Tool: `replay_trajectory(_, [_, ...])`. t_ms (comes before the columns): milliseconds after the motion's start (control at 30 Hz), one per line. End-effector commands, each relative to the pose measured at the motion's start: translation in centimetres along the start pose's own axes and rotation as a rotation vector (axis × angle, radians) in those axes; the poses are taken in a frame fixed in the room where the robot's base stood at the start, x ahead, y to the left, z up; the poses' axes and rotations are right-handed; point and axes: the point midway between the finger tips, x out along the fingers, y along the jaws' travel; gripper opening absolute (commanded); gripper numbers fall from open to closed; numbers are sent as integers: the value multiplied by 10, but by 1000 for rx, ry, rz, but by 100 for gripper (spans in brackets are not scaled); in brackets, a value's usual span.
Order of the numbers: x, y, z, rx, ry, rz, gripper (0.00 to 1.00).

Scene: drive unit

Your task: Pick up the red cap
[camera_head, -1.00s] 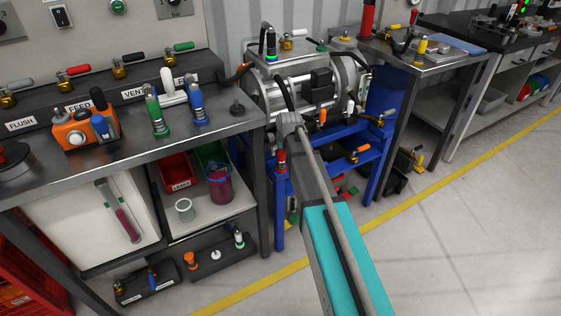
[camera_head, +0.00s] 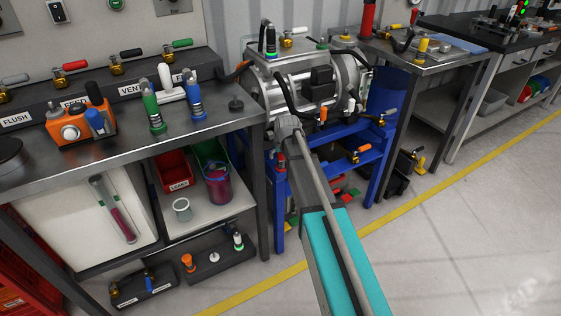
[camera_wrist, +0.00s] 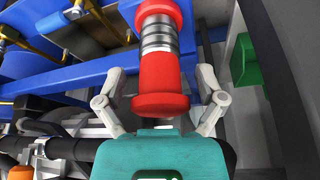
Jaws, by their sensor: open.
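The red cap (camera_wrist: 158,75) is in the middle of the wrist view. It is a red cylinder with a wide red flange at the near end and silver ridged rings further up. My gripper (camera_wrist: 160,98) is open, with one grey finger on each side of the cap and gaps between them and it.
The blue stand (camera_head: 375,150) carries the drive unit and small valves. The dark workbench (camera_head: 130,150) on the left holds an orange device (camera_head: 82,124) and green and blue fittings. A green bin (camera_wrist: 245,62) is close on the right in the wrist view. Open floor (camera_head: 450,230) lies right.

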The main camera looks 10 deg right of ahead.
Motion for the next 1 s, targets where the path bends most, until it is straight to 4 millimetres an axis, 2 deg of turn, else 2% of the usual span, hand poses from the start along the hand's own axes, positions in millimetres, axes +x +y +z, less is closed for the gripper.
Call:
replay_trajectory(33, [8,0,1,0,0,0,88])
replay_trajectory(200, [14,0,0,0,0,0,88])
replay_trajectory(867, [14,0,0,0,0,0,88])
replay_trajectory(1000, [14,0,0,0,0,0,62])
